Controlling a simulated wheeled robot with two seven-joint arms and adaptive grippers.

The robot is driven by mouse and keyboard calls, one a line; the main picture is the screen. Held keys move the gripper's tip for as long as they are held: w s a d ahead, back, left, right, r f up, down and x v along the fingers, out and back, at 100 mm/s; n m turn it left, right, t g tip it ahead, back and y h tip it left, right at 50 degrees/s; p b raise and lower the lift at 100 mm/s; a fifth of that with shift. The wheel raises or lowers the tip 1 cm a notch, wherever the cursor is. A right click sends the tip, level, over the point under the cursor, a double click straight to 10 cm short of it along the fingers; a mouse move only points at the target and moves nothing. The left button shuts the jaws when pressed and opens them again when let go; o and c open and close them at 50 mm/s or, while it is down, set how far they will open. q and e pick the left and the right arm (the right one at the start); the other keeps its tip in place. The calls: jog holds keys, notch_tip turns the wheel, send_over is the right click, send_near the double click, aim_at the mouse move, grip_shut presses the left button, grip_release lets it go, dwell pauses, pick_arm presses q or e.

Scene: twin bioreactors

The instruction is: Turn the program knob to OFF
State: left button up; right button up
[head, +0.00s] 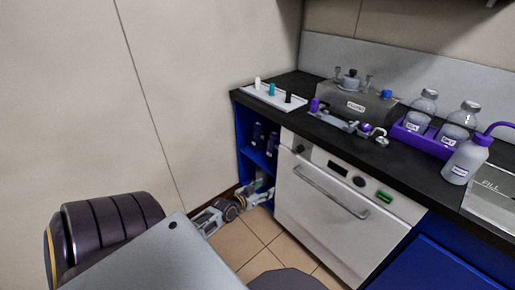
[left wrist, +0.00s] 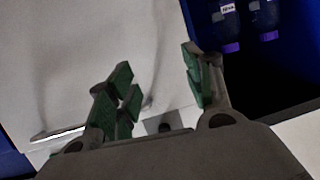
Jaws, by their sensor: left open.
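The white front-loading machine (head: 320,215) under the counter has a control strip along its top. A dark round knob (head: 299,149) sits at the strip's left end and another dark round control (head: 360,181) sits right of the small display (head: 338,167). No marks on either are legible. My left gripper (head: 262,191) is low, by the machine's left side and in front of the blue shelf. In the left wrist view its green-padded fingers (left wrist: 156,75) are open and empty. A dark piece (left wrist: 165,127) shows beyond them, partly hidden. My right gripper is not in view.
The blue open shelf (head: 243,138) holds dark bottles (head: 272,143) with purple parts. The machine's bar handle (head: 330,193) sticks out below the strip. The black counter (head: 307,120) carries bottles, a purple tray (head: 412,137) and a grey unit (head: 345,99).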

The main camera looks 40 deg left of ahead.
pick_arm(q)
jog(key=s+f+g+p, duration=0.2)
jog(key=s+f+p, duration=0.1)
jog(key=f, duration=0.7)
jog(key=shift+s+d+g, duration=0.25)
jog(key=shift+s+g, duration=0.05)
jog(key=shift+s, duration=0.25)
notch_tip(320, 180, up, 9)
jog(key=p, duration=0.9)
jog(key=shift+r+p, duration=0.45)
jog(key=shift+p, duration=0.3)
